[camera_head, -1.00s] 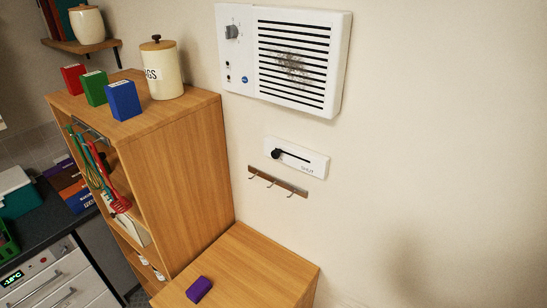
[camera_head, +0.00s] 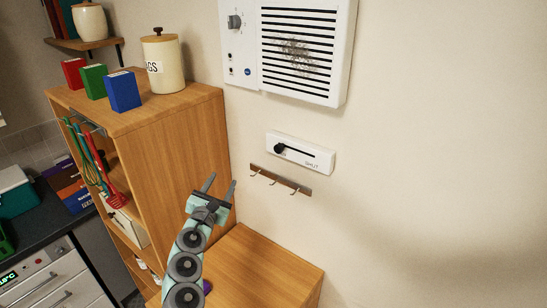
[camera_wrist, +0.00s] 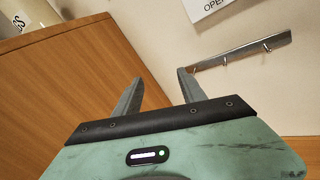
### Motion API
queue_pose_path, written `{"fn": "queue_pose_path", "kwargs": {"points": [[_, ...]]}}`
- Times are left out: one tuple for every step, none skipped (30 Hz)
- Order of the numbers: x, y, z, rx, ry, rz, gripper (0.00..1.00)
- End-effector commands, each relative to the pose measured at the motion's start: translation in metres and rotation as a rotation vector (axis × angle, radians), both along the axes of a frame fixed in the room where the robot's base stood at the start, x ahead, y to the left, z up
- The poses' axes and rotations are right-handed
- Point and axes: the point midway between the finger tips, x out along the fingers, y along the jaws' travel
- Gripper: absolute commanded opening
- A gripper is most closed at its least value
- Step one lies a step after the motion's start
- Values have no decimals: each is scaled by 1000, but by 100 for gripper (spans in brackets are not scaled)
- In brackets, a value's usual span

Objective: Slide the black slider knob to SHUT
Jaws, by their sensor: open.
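The black slider knob (camera_head: 280,148) sits at the left end of its slot on a white slider panel (camera_head: 318,161) on the wall. The word SHUT is printed near the panel's lower right. My gripper (camera_head: 222,183) is open and empty, in front of the cabinet side, below and left of the panel and apart from it. In the wrist view my two fingers (camera_wrist: 155,95) are spread. A corner of the white panel (camera_wrist: 207,8) with part of the word OPEN shows at the top there; the knob is out of that view.
A hook rail (camera_head: 280,180) with several hooks juts out just below the panel. A white wall unit (camera_head: 250,55) with a grille and dial is above. The wooden cabinet (camera_head: 175,150) stands at left, a lower wooden top (camera_head: 265,265) below. The wall at right is bare.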

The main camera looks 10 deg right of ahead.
Motion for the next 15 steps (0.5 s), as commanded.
{"fn": "queue_pose_path", "kwargs": {"points": [[-2, -14, 21, -65, 22, -93, 48], [-6, -26, 31, -105, 44, -152, 48], [-13, -40, 43, -148, 73, -225, 48], [-17, -49, 50, -178, 94, -271, 48], [-23, -58, 56, -200, 116, -314, 48], [-29, -65, 65, -226, 138, -358, 48], [-33, -71, 69, -237, 153, -388, 48], [-37, -75, 73, -248, 166, -411, 48], [-41, -79, 76, -260, 179, -433, 48], [-43, -82, 78, -266, 188, -445, 48], [-44, -84, 79, -269, 193, -453, 48], [-44, -86, 80, -273, 197, -460, 48], [-43, -88, 80, -273, 198, -463, 48], [-42, -90, 81, -274, 198, -464, 48], [-39, -93, 81, -274, 198, -464, 48]]}}
